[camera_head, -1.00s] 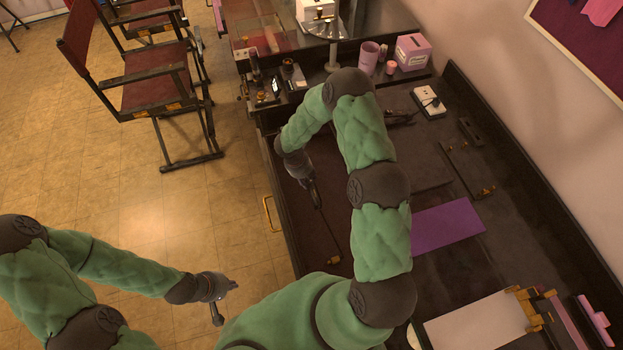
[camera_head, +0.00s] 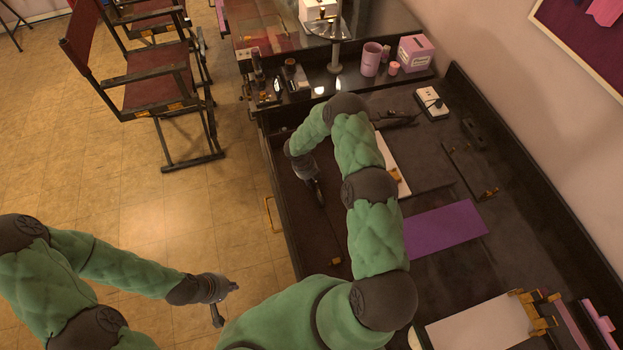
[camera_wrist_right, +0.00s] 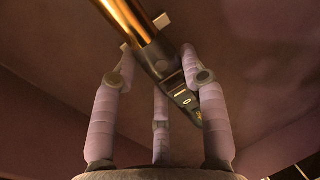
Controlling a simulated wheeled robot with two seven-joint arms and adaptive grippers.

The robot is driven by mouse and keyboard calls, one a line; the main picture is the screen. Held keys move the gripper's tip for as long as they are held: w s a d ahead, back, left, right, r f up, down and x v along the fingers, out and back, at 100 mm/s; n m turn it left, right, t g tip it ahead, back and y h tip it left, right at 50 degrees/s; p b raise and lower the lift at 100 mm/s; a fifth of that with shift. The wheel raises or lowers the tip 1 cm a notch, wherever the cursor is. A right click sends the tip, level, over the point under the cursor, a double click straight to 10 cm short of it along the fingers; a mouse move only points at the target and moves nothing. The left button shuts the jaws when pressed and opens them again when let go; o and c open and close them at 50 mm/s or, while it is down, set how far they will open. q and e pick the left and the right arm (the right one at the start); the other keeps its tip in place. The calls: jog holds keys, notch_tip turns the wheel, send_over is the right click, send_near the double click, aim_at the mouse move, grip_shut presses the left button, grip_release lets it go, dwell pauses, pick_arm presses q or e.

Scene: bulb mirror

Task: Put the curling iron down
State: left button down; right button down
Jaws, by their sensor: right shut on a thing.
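The curling iron (camera_wrist_right: 130,18), with its shiny gold barrel and dark handle, runs diagonally through the right wrist view. My right gripper (camera_wrist_right: 165,72) is shut on it near where the barrel meets the handle. The barrel's far end lies outside that view. In the head view my right gripper (camera_head: 318,190) is over the dark left part of the table (camera_head: 302,215), pointing down. The iron is hard to make out there, and I cannot tell whether it touches the surface. My left gripper (camera_head: 222,300) hangs off the table at the left; its fingers are too small to judge.
A dark tool (camera_head: 397,117) lies beside a white power strip (camera_head: 431,102). A pale panel (camera_head: 396,165) shows partly behind my right arm. A pink cup (camera_head: 371,58) and box (camera_head: 414,53) stand at the back.

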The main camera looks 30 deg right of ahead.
jog(key=shift+f, duration=0.2)
jog(key=c, duration=0.7)
grip_release()
jog(key=shift+r, duration=0.1)
jog(key=shift+a+r, duration=0.1)
jog(key=shift+r, duration=0.4)
jog(key=p+v, duration=0.1)
jog(key=v, duration=1)
jog(key=shift+r, duration=0.1)
